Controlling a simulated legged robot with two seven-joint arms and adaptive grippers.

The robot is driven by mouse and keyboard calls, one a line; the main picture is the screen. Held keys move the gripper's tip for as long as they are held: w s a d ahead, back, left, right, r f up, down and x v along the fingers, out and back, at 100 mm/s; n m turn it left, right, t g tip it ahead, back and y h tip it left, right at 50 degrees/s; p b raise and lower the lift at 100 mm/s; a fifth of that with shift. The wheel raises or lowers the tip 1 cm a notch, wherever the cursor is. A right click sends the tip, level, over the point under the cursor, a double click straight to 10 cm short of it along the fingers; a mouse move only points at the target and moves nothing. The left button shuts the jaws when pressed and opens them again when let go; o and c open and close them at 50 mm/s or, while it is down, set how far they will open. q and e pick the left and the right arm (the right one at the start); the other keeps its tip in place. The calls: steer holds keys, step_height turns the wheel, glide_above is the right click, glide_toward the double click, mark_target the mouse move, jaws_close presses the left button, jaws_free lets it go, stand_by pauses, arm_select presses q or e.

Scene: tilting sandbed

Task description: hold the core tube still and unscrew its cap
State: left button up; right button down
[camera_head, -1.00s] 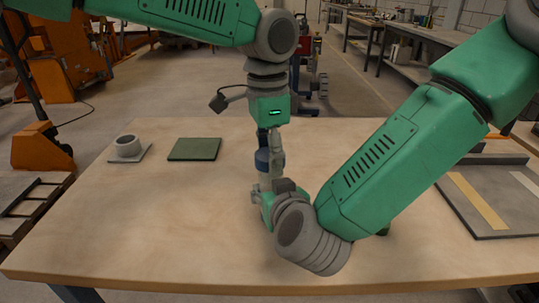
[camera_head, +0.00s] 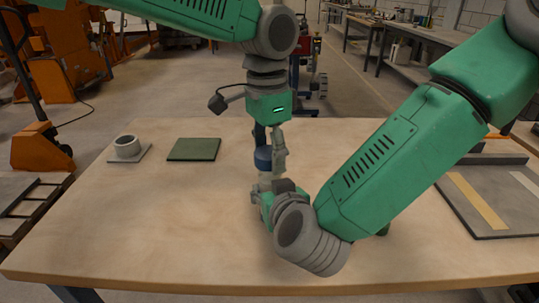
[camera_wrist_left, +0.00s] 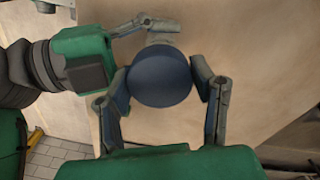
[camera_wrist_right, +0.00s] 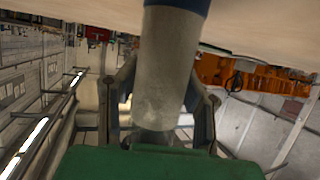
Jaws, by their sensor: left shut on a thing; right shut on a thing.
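The core tube is a grey cylinder, seen closely in the right wrist view (camera_wrist_right: 165,65). My right gripper (camera_wrist_right: 160,105) is shut on its body and holds it upright over the table. The blue cap (camera_head: 263,158) is on top of the tube, and it fills the middle of the left wrist view (camera_wrist_left: 160,78). My left gripper (camera_wrist_left: 162,85) comes from above and is shut on the cap, one finger on each side. In the head view my right gripper and arm hide much of the tube. The joint between cap and tube is too small to judge.
The wooden table (camera_head: 120,225) is mostly clear. A grey ring-shaped holder on a square base (camera_head: 127,147) and a green mat (camera_head: 194,149) lie at the back left. A dark grey tray with a yellow strip (camera_head: 490,200) lies at the right.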

mark_target(269, 152)
arm_select(q)
steer(key=shift+r, duration=0.9)
arm_select(e)
steer(key=shift+f, duration=0.1)
arm_select(q)
steer(key=shift+w+r, duration=0.1)
steer(key=shift+r, duration=1.9)
arm_select(e)
steer(key=c, duration=1)
jaws_free()
